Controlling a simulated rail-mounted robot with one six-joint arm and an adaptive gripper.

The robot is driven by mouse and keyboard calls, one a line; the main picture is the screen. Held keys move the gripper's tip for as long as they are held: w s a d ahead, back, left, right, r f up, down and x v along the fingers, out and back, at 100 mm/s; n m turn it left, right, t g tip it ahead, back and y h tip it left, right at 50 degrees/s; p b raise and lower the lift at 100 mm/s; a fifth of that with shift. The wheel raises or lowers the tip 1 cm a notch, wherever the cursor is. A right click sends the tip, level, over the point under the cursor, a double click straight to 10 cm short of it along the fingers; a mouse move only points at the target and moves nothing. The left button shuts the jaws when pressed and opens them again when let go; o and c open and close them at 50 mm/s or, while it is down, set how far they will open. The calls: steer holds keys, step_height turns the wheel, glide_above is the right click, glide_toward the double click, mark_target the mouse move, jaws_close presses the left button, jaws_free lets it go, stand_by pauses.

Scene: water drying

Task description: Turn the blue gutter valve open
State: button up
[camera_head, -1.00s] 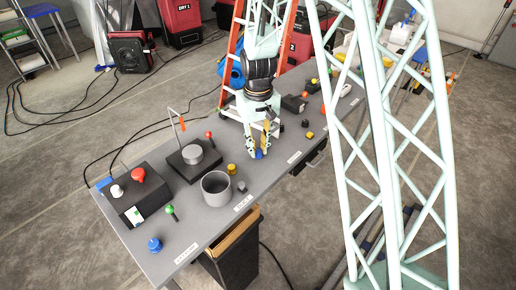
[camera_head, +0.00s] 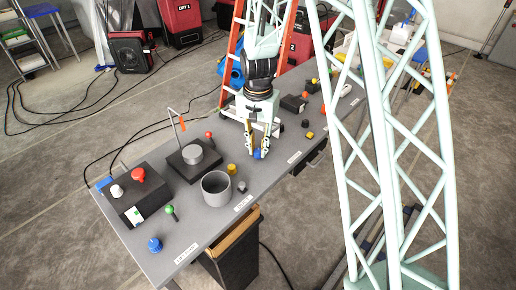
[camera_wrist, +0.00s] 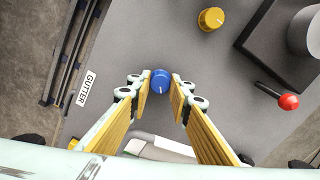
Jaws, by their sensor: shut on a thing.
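The blue gutter valve (camera_head: 258,154) is a small round knob on the grey bench, near its front edge. In the wrist view the blue knob (camera_wrist: 161,80) has a white mark on top, pointing down and slightly right in the picture. My gripper (camera_head: 259,151) points down from above, with one yellow-padded finger on each side of the knob. In the wrist view the fingertips (camera_wrist: 160,88) are closed in on the knob's sides. The knob sits low at the tips and its base is partly hidden.
A white GUTTER label (camera_wrist: 86,88) lies beside the knob. A yellow knob (camera_head: 232,169), a grey cup (camera_head: 216,188), a red-tipped lever (camera_head: 209,136) and a black block with a grey disc (camera_head: 193,154) stand nearby. Another blue knob (camera_head: 154,244) is at the bench's near end.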

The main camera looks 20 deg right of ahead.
mark_target(258, 151)
steer(key=m, duration=0.3)
steer(key=shift+m, duration=2.2)
steer(key=o, duration=0.8)
steer(key=shift+o, duration=0.2)
steer(key=shift+r, duration=0.15)
step_height(258, 151, up, 12)
